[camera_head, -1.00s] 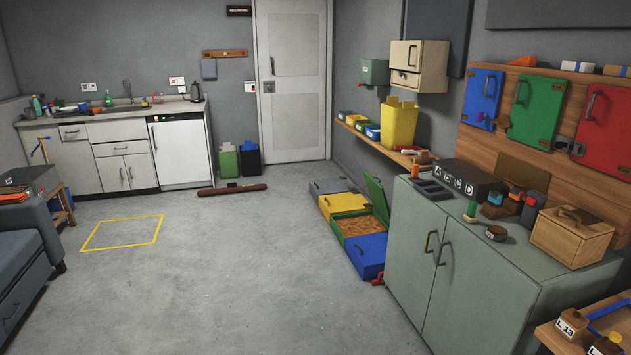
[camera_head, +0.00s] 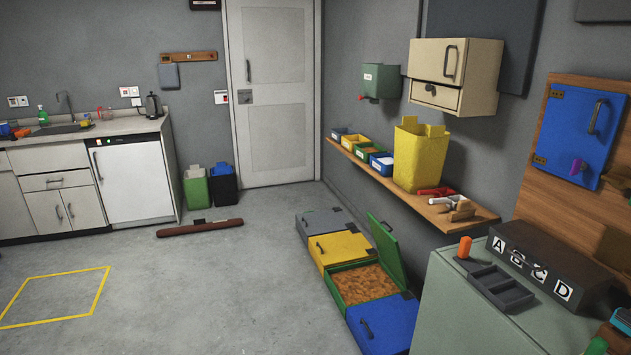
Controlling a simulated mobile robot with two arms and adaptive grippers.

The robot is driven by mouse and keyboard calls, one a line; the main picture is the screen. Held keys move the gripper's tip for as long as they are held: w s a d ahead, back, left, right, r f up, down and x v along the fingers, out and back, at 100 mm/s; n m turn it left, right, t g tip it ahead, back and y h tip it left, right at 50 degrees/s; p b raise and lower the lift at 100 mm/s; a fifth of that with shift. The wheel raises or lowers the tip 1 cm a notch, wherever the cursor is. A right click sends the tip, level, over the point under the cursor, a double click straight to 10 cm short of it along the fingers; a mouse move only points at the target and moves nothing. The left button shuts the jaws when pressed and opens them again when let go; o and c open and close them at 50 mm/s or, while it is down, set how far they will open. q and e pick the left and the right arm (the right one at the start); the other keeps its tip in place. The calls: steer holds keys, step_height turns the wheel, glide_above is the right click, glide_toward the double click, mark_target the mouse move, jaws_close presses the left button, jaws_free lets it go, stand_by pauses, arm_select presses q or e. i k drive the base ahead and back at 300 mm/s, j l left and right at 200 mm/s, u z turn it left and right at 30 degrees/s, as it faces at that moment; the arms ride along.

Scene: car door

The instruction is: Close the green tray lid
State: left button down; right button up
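The green tray (camera_head: 334,278) sits on the floor along the right wall, in a row of trays. Its green lid (camera_head: 385,250) stands raised on the wall side, tilted up and open, with a dark handle near its upper edge. Brown, grainy contents (camera_head: 362,285) show inside the tray. The yellow-lidded tray (camera_head: 340,249) is just behind it and the blue-lidded tray (camera_head: 383,324) just in front; both lids are down. Neither of my grippers is in view.
A grey-lidded tray (camera_head: 323,221) is at the far end of the row. A grey-green cabinet (camera_head: 470,320) stands at the right front. A wall shelf (camera_head: 425,203) with a yellow bin (camera_head: 417,155) hangs above the trays. The floor left of the trays is clear, apart from a brown roll (camera_head: 200,228) farther back.

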mark_target(388, 246)
steer(key=i+z, duration=0.1)
steer(key=i, duration=0.45)
steer(key=i+j+z, duration=0.1)
steer(key=i, duration=0.45)
steer(key=i+j+z, duration=0.15)
steer(key=i, duration=0.4)
